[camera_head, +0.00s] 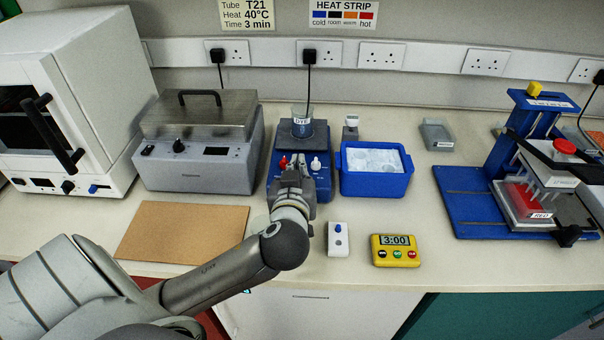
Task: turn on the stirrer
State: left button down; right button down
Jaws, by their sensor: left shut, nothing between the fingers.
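The stirrer (323,187) is a blue box with a dark top plate, standing at the middle back of the bench. A beaker (302,122) labelled DYE with blue liquid stands on its plate. A red knob (283,163) and a white knob (316,164) show on its front. My left gripper (292,168) is shut and empty, right at the stirrer's front between the two knobs. It hides part of the front panel. I cannot tell whether it touches a knob. My right gripper is not in view.
A grey lidded bath (196,170) stands left of the stirrer, a blue ice tub (375,184) right of it. A brown mat (182,232), a small white switch box (338,239) and a yellow timer (395,250) lie in front. A blue press (478,210) stands far right.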

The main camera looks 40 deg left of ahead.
pick_arm(q)
jog(key=x, duration=0.3)
jog(key=shift+w+a+r+p, duration=0.1)
jog(key=shift+w+a+p, duration=0.1)
jog(key=shift+p, duration=0.15)
notch_tip(320, 180, down, 3)
jog(key=shift+d+r, duration=0.1)
jog(key=shift+d, duration=0.1)
jog(key=shift+d+f, duration=0.15)
jog(key=shift+f, duration=0.6)
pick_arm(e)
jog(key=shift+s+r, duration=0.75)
